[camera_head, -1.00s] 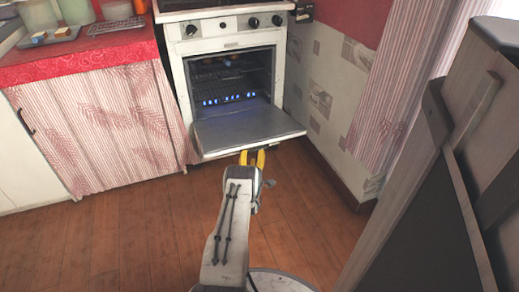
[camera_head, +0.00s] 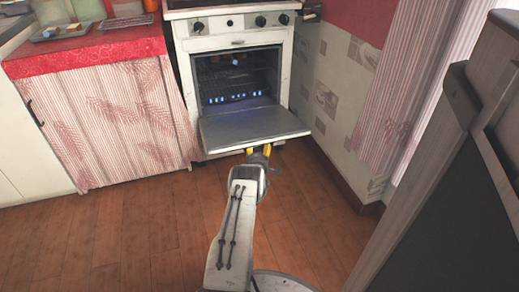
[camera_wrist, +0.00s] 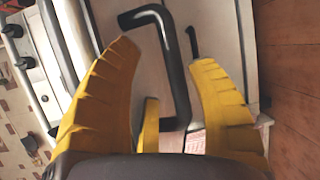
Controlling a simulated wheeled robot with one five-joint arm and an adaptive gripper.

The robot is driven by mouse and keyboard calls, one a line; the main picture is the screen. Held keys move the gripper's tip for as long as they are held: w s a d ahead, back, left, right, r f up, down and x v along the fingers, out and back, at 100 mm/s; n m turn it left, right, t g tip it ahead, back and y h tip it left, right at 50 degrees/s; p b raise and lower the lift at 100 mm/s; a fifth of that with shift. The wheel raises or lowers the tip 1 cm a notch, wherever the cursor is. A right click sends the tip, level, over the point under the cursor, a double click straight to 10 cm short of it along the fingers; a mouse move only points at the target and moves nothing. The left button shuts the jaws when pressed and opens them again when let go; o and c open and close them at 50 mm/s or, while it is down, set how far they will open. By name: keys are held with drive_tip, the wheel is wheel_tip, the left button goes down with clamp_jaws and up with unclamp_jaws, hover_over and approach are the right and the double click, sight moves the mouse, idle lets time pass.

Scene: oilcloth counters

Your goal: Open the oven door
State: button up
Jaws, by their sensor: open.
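The white oven (camera_head: 240,40) stands against the back wall, its door (camera_head: 255,127) folded down and lying about level, the cavity with its racks exposed. My gripper (camera_head: 258,150) is at the middle of the door's front edge, its yellow fingertips partly hidden by that edge. The door's handle is not visible in the head view.
A counter (camera_head: 85,50) with a pink striped curtain (camera_head: 100,125) below it stands left of the oven. A tiled wall (camera_head: 335,100) runs along the right. A tall dark-panelled piece (camera_head: 450,190) stands at the near right. The wooden floor (camera_head: 130,235) at the left is clear.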

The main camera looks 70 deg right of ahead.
drive_tip(key=shift+b+x, duration=0.55)
drive_tip(key=shift+x, duration=0.35)
drive_tip(key=shift+w+d+r, duration=0.1)
drive_tip(key=shift+d, duration=0.2)
drive_tip(key=shift+c, duration=0.4)
clamp_jaws()
